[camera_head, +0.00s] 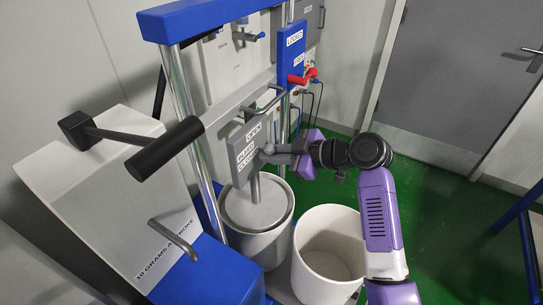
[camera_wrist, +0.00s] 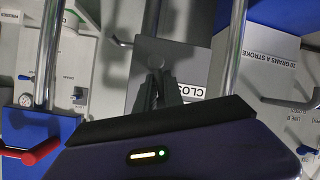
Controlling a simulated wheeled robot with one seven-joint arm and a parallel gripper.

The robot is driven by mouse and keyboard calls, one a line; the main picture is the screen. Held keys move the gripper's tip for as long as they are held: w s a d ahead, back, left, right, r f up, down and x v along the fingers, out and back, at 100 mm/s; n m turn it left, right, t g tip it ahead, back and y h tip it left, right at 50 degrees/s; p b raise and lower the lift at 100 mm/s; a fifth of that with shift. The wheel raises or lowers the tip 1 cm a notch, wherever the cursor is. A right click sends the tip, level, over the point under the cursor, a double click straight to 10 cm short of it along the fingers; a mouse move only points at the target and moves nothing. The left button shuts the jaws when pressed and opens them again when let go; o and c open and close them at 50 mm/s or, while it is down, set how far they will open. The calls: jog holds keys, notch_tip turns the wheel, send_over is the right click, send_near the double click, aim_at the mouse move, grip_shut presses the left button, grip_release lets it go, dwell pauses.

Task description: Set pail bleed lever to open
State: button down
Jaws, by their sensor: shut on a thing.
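The bleed plate (camera_head: 236,157) is a grey panel with white labels reading OPEN at the top, BLEED in the middle and CLOSED at the bottom. My gripper (camera_head: 268,152) reaches in from the right at the plate's face, near the BLEED label, and is shut on the bleed lever. The lever is mostly hidden by the fingers, so its exact setting cannot be told. In the wrist view, my dark fingers (camera_wrist: 158,91) are close together in front of the plate (camera_wrist: 175,55), beside a partly visible CLOSED label.
An open white pail (camera_head: 331,245) stands below my arm. A long black-gripped handle (camera_head: 165,148) crosses at left. Chrome posts flank the plate. Green floor is free at right.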

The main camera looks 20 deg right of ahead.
jog(key=shift+w+r+m+g+y, duration=0.15)
jog(key=shift+w+m+g+y, duration=0.1)
jog(key=shift+m+y, duration=0.35)
jog(key=shift+w+r+m+g+y, duration=0.15)
jog(key=shift+m+g+y, duration=0.1)
jog(key=shift+m+y, duration=0.3)
jog(key=shift+d, duration=0.1)
jog(key=c, duration=1.5)
grip_release()
jog(key=shift+w, duration=0.1)
jog(key=shift+b, duration=0.3)
jog(key=shift+d+f, duration=0.1)
jog(key=shift+d, duration=0.05)
jog(key=shift+s+d, duration=0.2)
jog(key=shift+d, duration=0.05)
jog(key=b+v, duration=0.1)
jog(key=v, duration=0.6)
jog(key=shift+r, duration=0.25)
jog(key=shift+m, duration=0.25)
